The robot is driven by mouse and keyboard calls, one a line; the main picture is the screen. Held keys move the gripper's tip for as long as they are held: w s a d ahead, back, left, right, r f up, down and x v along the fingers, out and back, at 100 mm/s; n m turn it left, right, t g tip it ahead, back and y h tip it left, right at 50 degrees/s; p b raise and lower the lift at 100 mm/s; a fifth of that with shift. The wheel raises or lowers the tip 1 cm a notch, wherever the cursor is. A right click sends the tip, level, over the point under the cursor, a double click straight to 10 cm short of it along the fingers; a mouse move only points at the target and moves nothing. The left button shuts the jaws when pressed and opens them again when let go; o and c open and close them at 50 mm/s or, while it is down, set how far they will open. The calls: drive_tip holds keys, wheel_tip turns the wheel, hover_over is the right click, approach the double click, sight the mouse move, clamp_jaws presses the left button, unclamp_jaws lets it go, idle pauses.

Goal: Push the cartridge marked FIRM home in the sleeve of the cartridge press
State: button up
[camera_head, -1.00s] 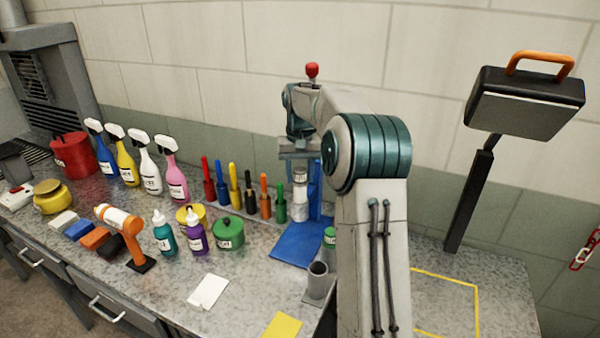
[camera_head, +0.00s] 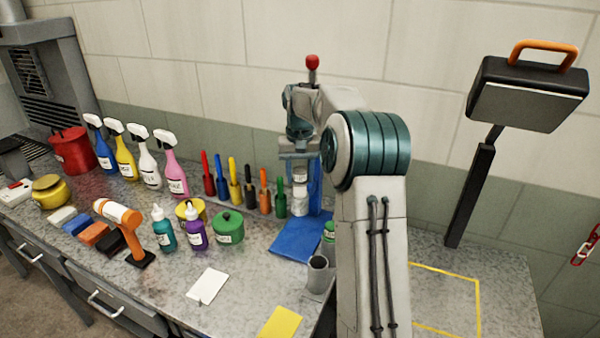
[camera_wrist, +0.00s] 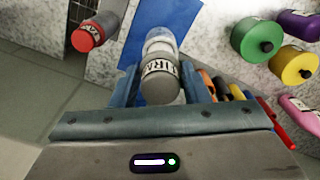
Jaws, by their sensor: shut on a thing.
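The cartridge (camera_wrist: 160,82) is a grey cylinder with a pale, black-lettered label, only partly legible in the wrist view. My gripper (camera_head: 299,158) is shut on it, with a blue finger on each side (camera_wrist: 160,90). The press stands behind my arm, with a blue base plate (camera_head: 296,240), a blue post (camera_head: 317,200) and a red knob (camera_head: 312,62) above. A pale sleeve (camera_head: 299,204) stands below the cartridge and is roughly in line with it. It also shows beyond the cartridge in the wrist view (camera_wrist: 161,42). How deep the cartridge sits is unclear.
A grey cup (camera_head: 317,274) and a green-capped cylinder (camera_head: 329,232) stand close by my arm. A red-ended cylinder (camera_wrist: 88,36) shows in the wrist view. Several coloured markers (camera_head: 235,182) stand left of the press. A green pot (camera_head: 228,228) is farther left.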

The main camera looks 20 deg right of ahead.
sight(300, 184)
drive_tip(key=shift+f+b, duration=1.15)
drive_tip(key=shift+f, duration=0.8)
drive_tip(key=o, duration=1.1)
drive_tip(key=shift+r, duration=0.1)
drive_tip(key=shift+r+p, duration=2.25)
drive_tip(key=shift+r, duration=0.2)
drive_tip(key=shift+a, duration=0.1)
